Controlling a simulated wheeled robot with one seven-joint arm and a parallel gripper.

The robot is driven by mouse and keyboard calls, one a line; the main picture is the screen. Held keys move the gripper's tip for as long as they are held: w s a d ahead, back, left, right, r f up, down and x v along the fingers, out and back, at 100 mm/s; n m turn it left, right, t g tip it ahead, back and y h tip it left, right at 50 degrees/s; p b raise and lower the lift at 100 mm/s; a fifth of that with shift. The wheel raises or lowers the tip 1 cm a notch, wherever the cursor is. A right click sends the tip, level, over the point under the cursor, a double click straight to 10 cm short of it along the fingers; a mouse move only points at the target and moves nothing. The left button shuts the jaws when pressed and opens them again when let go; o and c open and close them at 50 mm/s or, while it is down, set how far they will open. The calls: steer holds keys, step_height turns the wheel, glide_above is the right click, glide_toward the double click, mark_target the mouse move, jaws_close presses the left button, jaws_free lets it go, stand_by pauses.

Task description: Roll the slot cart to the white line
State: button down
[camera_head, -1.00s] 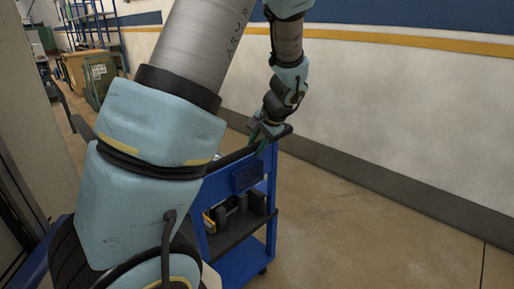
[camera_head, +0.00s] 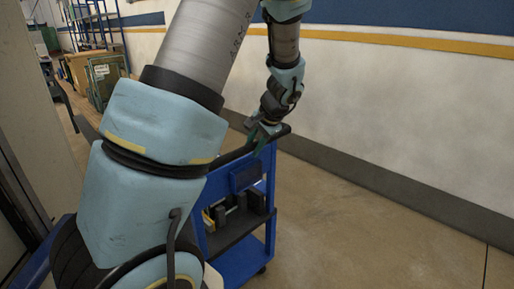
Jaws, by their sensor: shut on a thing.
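The slot cart (camera_head: 257,252) is a blue wheeled cart with dark shelves, standing upright on the floor in the middle of the head view. Its left side is hidden behind my arm. Dark blocks and a yellowish item sit on its middle shelf (camera_head: 236,228). My gripper (camera_head: 262,138) is at the cart's top edge, shut on the dark handle bar (camera_head: 238,153). The fingertips are small and partly hidden by the wrist. No white line on the floor shows in this view.
A white wall (camera_head: 400,110) with a blue and yellow stripe and a grey base runs along the right. Bare brown floor (camera_head: 370,235) lies right of the cart. Crates (camera_head: 104,78) and a blue rack (camera_head: 95,25) stand at the far left back. A pale panel (camera_head: 22,120) is close at left.

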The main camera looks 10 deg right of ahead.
steer(key=w+a, duration=0.2)
steer(key=w, duration=0.1)
steer(key=shift+w+a+p, duration=0.15)
steer(key=shift+a+p, duration=0.15)
steer(key=shift+p, duration=0.05)
stand_by(0.3)
steer(key=shift+c, duration=2)
jaws_free()
steer(key=shift+p+v, duration=2.85)
steer(key=shift+v, duration=2.35)
steer(key=shift+f, duration=0.1)
